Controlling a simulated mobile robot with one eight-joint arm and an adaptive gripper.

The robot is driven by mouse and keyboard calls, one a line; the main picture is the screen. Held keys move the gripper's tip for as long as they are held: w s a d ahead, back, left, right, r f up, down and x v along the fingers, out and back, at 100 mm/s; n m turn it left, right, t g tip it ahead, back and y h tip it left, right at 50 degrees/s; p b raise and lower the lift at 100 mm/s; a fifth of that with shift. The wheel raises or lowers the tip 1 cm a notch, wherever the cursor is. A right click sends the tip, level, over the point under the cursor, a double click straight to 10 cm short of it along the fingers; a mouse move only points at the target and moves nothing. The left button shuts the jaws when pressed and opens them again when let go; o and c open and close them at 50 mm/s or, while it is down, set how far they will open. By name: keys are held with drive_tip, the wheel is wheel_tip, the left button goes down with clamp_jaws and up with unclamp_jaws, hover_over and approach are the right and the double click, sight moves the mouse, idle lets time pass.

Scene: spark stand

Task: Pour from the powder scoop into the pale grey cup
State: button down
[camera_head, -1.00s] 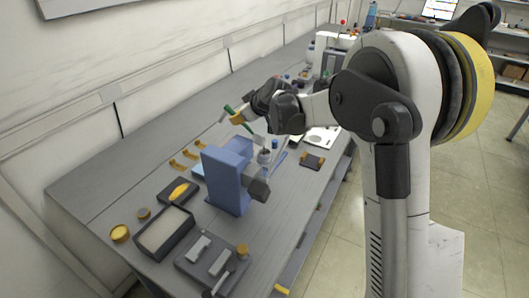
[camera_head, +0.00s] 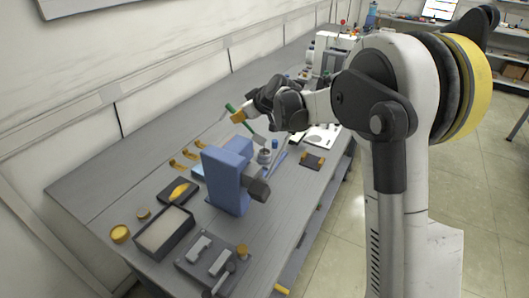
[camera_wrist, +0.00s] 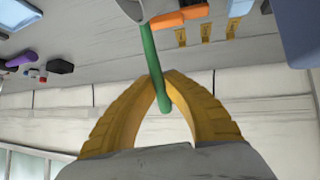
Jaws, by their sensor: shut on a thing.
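The powder scoop has a green handle (camera_wrist: 150,50) and a pale grey head (camera_head: 258,139). My gripper (camera_head: 239,117) is shut on the green handle; in the wrist view its yellow fingers (camera_wrist: 165,88) close around the handle's end. The scoop is tilted, with its head lower than the handle and to the right in the head view. The pale grey cup (camera_head: 264,157) stands on the bench just below the scoop head. They look close, but I cannot tell whether they touch. The scoop's contents are not visible, and the inside of the cup is too small to read.
A blue stand (camera_head: 226,178) with a dark knob is close in front of the cup. Yellow holders (camera_head: 183,160) lie to its left. A dark tray (camera_head: 163,233) and a grey fixture (camera_head: 212,262) are nearer. A dark block (camera_head: 313,160) lies to the right.

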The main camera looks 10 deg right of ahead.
drive_tip(key=shift+w+d+r+m+g+y, duration=0.3)
drive_tip(key=shift+d+m+y, duration=0.15)
drive_tip(key=shift+y, duration=0.15)
idle(1.6)
drive_tip(key=shift+s+a+r+n+t+h, duration=0.5)
drive_tip(key=shift+a+r+n+t+h, duration=0.1)
drive_tip(key=shift+a+n+t+h, duration=0.35)
drive_tip(key=shift+s+a+r+n+t+h, duration=0.55)
drive_tip(key=shift+a+n+t+h, duration=0.15)
drive_tip(key=shift+n+h, duration=0.35)
drive_tip(key=shift+s+a+r+n+t+h, duration=0.55)
drive_tip(key=shift+a+n+t+h, duration=0.3)
drive_tip(key=shift+h, duration=0.25)
